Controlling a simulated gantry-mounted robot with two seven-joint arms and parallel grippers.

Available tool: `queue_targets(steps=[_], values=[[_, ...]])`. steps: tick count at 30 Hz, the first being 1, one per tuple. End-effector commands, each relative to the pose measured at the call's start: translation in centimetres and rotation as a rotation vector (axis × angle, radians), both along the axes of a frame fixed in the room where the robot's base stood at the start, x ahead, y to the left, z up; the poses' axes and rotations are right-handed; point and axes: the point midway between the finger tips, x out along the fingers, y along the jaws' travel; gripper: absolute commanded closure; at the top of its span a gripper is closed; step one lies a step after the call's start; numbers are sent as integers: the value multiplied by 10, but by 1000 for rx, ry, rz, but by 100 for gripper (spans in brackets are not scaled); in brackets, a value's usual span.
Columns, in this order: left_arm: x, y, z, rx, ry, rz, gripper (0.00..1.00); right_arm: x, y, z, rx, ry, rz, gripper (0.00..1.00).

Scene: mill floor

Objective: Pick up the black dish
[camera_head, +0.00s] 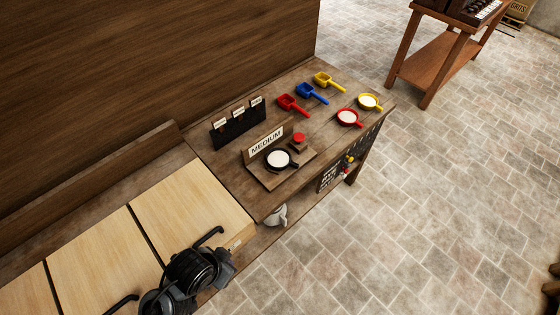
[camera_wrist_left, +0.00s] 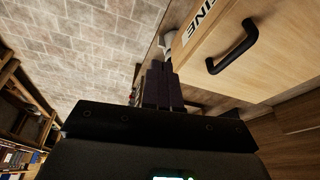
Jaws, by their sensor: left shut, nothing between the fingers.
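The black dish (camera_head: 294,163) is a small round black pan with a short handle and pale white contents. It sits on a wooden stand (camera_head: 262,177) in front of a "MEDIUM" sign (camera_head: 266,142) on the bench in the head view. I cannot make it out in the left wrist view. My left arm shows at the bottom of the head view, over the front of the pale wooden bins, well to the lower left of the dish. My left gripper (camera_wrist_left: 161,84) is shut and empty beside a bin front in the wrist view. My right gripper is not in view.
Pale wooden bins (camera_head: 190,207) with black handles (camera_wrist_left: 233,47) line the bench. Red, blue and yellow scoops (camera_head: 311,92) lie behind the dish; a red dish (camera_head: 351,123) and yellow dish (camera_head: 377,107) are to its right. A red-topped object (camera_head: 299,139) stands close by. Floor in front is clear.

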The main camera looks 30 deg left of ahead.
Motion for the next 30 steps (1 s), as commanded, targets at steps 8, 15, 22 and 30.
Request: queue_targets(steps=[8,15,22,30], values=[[0,0,0,0,0,0,100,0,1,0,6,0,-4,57],[0,0,0,0,0,0,76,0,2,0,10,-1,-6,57],[0,0,0,0,0,0,53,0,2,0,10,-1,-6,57],[1,0,0,-8,-4,22,53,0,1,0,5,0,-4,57]])
